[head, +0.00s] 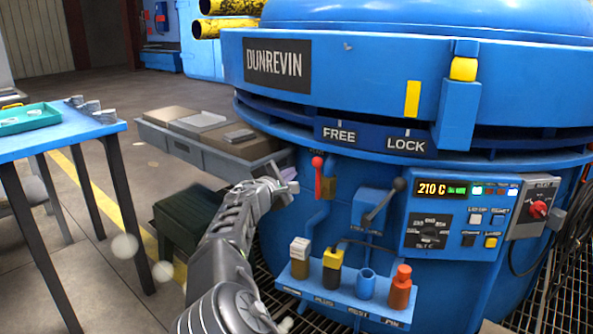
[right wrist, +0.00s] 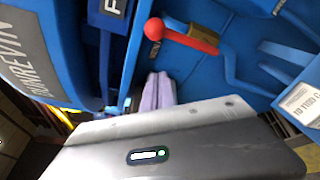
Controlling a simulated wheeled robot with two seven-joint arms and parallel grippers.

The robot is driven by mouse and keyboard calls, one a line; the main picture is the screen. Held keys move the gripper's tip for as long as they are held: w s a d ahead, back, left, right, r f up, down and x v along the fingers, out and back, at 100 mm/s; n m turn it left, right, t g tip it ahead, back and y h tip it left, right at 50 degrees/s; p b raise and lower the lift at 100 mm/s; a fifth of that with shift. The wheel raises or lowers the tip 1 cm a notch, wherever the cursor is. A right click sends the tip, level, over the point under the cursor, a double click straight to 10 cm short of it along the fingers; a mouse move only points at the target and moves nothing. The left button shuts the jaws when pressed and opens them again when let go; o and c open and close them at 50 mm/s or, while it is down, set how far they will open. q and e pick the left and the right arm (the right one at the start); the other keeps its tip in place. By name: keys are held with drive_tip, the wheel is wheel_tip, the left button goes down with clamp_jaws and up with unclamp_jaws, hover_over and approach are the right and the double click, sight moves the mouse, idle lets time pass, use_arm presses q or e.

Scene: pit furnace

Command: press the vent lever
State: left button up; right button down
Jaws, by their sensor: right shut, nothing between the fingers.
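In the right wrist view the red lever (right wrist: 185,36) lies at the top, beyond the fingers. A second lever with a dark knob (head: 385,200) sits on a blue box to its right. My right gripper (head: 290,179) is shut and empty, just left of the red lever and apart from it. Its pale purple fingers (right wrist: 158,95) show in the right wrist view. My left gripper is out of view.
Below the levers a blue shelf (head: 345,307) holds several small items. A control panel (head: 452,222) reading 210 C is to the right. A grey bench (head: 205,145) stands behind my arm, and a blue table (head: 70,134) is at the left.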

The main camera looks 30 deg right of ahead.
drive_tip(key=p+v, duration=0.1)
drive_tip(key=v, duration=0.8)
drive_tip(key=shift+s, duration=0.3)
drive_tip(key=shift+f, duration=0.1)
